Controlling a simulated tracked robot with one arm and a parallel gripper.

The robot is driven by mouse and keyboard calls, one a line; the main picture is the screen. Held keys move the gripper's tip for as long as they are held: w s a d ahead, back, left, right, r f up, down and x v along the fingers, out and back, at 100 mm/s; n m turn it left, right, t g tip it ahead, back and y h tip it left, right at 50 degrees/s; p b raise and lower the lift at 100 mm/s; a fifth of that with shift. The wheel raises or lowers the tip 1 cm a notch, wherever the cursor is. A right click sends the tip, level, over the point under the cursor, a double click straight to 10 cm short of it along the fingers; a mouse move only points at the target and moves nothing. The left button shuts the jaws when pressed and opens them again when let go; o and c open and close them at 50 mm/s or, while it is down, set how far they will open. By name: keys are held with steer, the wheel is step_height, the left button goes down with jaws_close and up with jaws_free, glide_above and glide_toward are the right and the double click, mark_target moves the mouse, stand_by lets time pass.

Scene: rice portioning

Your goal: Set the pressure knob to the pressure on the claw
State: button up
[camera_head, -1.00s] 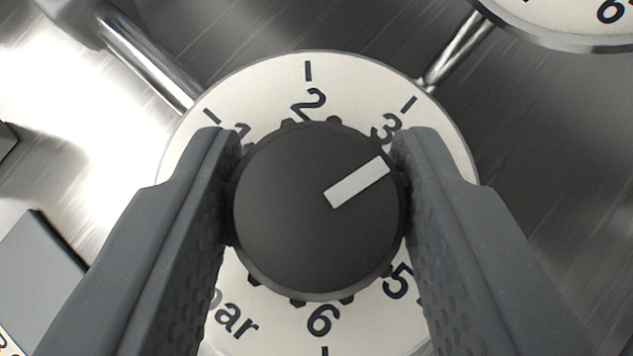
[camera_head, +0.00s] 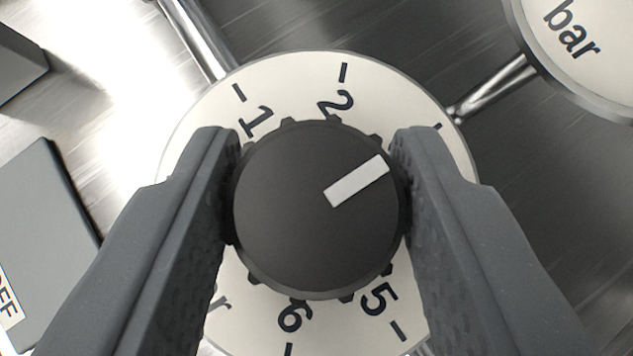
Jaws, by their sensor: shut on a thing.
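The pressure knob (camera_head: 300,235) is a round black knob with a white pointer bar. It sits at the centre of a cream dial (camera_head: 290,85) with black numbers. My gripper (camera_head: 316,150) is shut on the knob, one grey finger on each side. The bar points up and right, about in line with the tick after 2. That tick's number is hidden behind my right finger. Numbers 1, 2, 5 and 6 show. No pressure reading shows on my fingers.
Part of another dial (camera_head: 595,75) marked "bar" is at the upper right, beside a metal pipe (camera_head: 495,88). Another pipe (camera_head: 198,40) is at the upper left. A grey block (camera_head: 45,225) with a partly cut-off label lies at the left.

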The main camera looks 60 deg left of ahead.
stand_by(0.3)
steer(key=o, duration=1)
steer(key=shift+c, duration=0.2)
steer(key=shift+d+r, duration=0.1)
steer(key=p+v, duration=0.1)
steer(key=v, duration=1.2)
steer(key=shift+d, duration=0.2)
steer(key=shift+s+r, duration=0.15)
